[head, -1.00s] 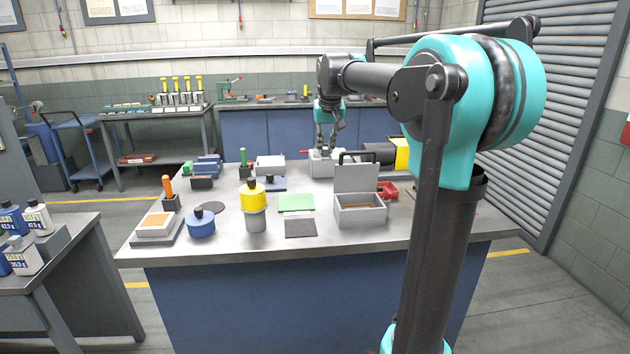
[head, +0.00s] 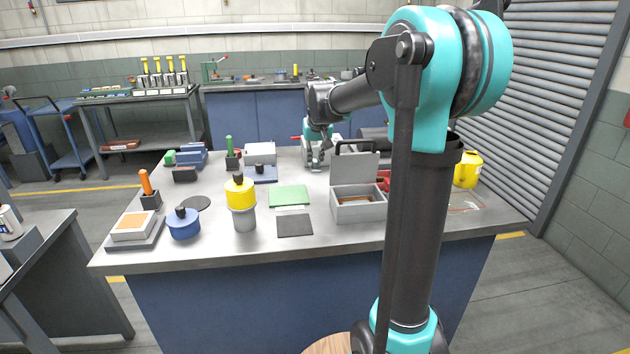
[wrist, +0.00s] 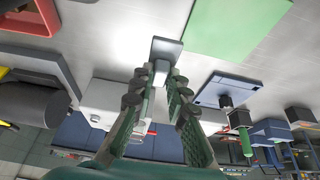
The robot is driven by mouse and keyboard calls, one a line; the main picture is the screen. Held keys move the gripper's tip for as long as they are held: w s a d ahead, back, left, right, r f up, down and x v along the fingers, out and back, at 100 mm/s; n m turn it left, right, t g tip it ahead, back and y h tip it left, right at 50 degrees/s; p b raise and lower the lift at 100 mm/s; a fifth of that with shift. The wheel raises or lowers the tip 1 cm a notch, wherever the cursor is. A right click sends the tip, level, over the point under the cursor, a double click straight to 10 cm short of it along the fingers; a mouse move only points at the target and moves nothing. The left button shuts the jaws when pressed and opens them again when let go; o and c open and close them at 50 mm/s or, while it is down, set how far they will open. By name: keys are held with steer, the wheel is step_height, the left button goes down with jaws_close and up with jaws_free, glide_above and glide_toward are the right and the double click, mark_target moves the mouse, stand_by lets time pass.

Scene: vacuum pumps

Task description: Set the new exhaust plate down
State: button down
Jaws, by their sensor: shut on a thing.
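My gripper (wrist: 160,85) is shut on a small grey plate (wrist: 167,47), which sticks out beyond the fingertips in the wrist view. I take it to be the exhaust plate. In the head view my gripper (head: 317,162) is over the back middle of the workbench (head: 345,235), left of the open grey box (head: 358,212). The held plate is too small to make out there. The green mat (head: 289,195) lies in front of my gripper; it also shows in the wrist view (wrist: 238,22). I cannot tell how high the plate is above the bench.
A blue plate with a black knob (head: 262,174) lies left of my gripper. A yellow-topped pump (head: 240,192), a blue canister (head: 184,224) and a dark mat (head: 294,225) are nearer the front. A red tray (wrist: 40,68) is on the other side.

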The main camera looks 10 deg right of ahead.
step_height(320, 180, down, 8)
steer(key=shift+f, duration=0.1)
stand_by(0.4)
steer(key=c, duration=1.5)
jaws_free()
